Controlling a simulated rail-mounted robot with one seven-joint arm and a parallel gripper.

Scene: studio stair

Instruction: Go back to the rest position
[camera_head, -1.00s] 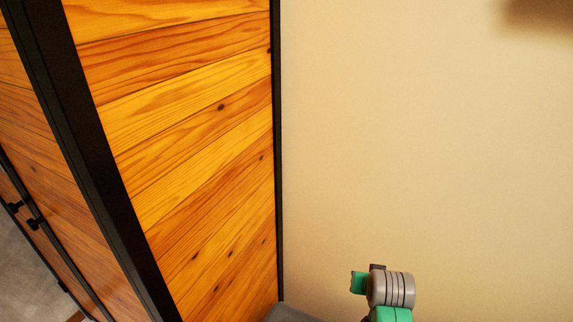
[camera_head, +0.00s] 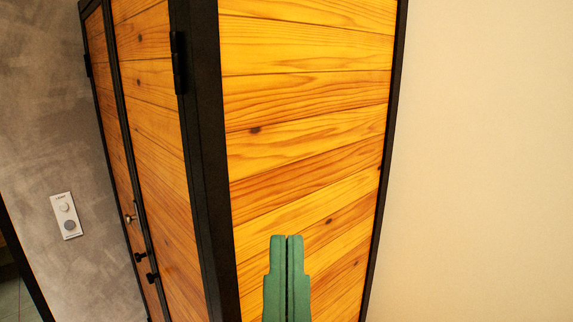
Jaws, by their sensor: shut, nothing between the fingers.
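My gripper (camera_head: 287,240) shows at the bottom middle of the head view, its two green fingers upright and pressed together. Nothing is between them. It appears in front of the wooden side panel of a tall cabinet (camera_head: 300,130). I cannot tell how far it is from the panel. The rest of my arm is below the picture.
A beige wall (camera_head: 490,160) fills the right. A grey wall (camera_head: 50,110) with a white switch plate (camera_head: 66,216) is at the left.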

